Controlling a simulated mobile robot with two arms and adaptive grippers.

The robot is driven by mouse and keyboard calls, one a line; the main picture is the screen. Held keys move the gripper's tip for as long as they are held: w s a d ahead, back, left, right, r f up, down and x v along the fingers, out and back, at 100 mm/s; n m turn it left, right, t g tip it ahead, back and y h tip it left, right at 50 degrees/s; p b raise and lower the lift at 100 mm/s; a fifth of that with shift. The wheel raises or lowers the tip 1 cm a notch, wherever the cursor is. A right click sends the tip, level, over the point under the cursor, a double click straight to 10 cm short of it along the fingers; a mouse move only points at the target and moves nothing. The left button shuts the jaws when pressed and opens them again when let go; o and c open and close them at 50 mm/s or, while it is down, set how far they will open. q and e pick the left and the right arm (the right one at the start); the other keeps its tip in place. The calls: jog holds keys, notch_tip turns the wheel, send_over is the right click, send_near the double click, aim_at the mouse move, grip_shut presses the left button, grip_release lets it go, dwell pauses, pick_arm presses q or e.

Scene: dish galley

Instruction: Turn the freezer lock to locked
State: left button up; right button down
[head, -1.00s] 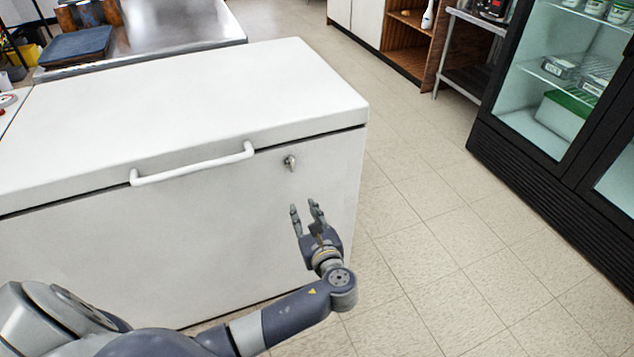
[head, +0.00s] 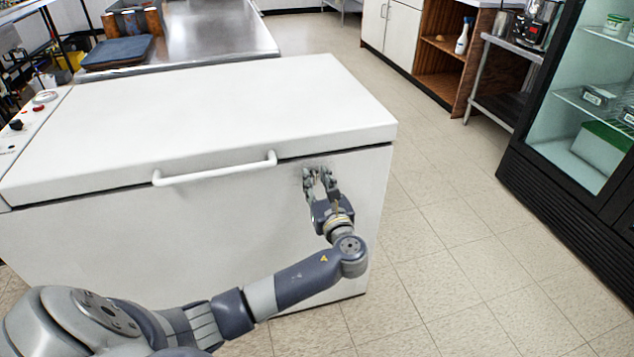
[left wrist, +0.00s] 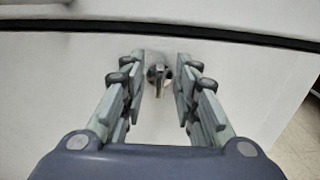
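The white chest freezer (head: 120,250) stands in front of me with its lid closed. Its lock, a small metal key or knob on the front face, shows in the left wrist view (left wrist: 158,76), a little below the dark lid seam. In the head view my gripper hides the lock. My left gripper (head: 318,174) is at the freezer front, right of the handle. In the left wrist view its fingers (left wrist: 160,85) are open, one on each side of the lock, with gaps on both sides. My right gripper is not in view.
The white lid handle (head: 215,172) is left of the gripper. A steel counter (head: 215,38) stands behind the freezer. A glass-door fridge (head: 540,180) stands at the right, with clear tiled floor (head: 450,220) between it and the freezer.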

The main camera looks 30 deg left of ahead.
pick_arm(q)
grip_shut()
